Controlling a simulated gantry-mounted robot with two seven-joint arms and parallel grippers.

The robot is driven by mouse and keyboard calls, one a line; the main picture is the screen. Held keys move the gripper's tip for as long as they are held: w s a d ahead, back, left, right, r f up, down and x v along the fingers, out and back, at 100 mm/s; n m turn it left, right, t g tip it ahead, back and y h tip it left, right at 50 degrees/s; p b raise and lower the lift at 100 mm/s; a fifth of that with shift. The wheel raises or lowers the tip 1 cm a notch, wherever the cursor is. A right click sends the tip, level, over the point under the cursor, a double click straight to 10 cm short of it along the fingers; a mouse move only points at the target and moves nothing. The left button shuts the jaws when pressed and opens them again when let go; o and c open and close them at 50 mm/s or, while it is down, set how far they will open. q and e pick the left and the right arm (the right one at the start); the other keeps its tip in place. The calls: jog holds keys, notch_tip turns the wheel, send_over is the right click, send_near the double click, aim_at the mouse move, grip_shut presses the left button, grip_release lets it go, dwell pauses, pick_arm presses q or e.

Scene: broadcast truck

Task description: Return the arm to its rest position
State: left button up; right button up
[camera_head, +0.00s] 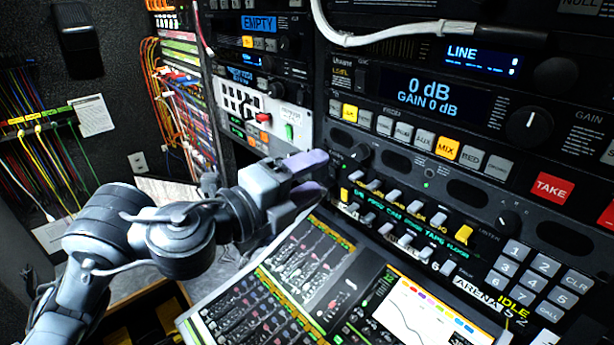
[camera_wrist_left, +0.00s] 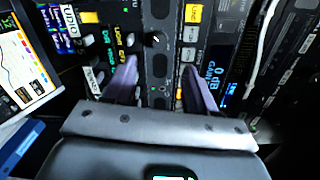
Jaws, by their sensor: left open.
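My left arm comes in from the left in the head view, and its gripper (camera_head: 318,176) is in front of the equipment rack, near the left end of the row of lever switches. In the left wrist view the two purple fingers of the left gripper (camera_wrist_left: 157,85) stand apart with nothing between them. A dark panel with a small black knob (camera_wrist_left: 153,40) shows beyond the gap. Whether the fingertips touch the panel cannot be told. My right gripper is in neither view.
A mixer panel with a lit screen (camera_head: 424,312) lies below the gripper. The rack carries a keypad (camera_head: 540,282), a red TAKE button (camera_head: 552,188) and a gain knob (camera_head: 529,124). Cables (camera_head: 40,150) hang on the left wall.

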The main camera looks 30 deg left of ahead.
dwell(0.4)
pick_arm(q)
jog(key=s+d+f+n+g+p, duration=0.1)
jog(key=s+d+f+n+g, duration=0.15)
jog(key=f, duration=0.75)
jog(key=s+d+f+n+g+p, duration=0.2)
jog(key=s+d+f, duration=0.15)
jog(key=f, duration=0.65)
jog(key=s+d+f+n+g+p, duration=0.1)
jog(key=s+d+f+n+g, duration=0.15)
jog(key=f, duration=0.75)
jog(key=s+a+f+n+g+y+p, duration=0.1)
jog(key=s+a+f+n+g+y, duration=0.1)
jog(key=s+f+n, duration=0.4)
jog(key=s+a+f+n+g+y+p, duration=0.1)
jog(key=s+a+f+n+g+y, duration=0.2)
jog(key=s+a+f+n, duration=0.3)
jog(key=s+a+n+g, duration=0.1)
jog(key=s+n, duration=0.1)
jog(key=s, duration=0.1)
jog(key=shift+s, duration=0.3)
jog(key=shift+c, duration=0.3)
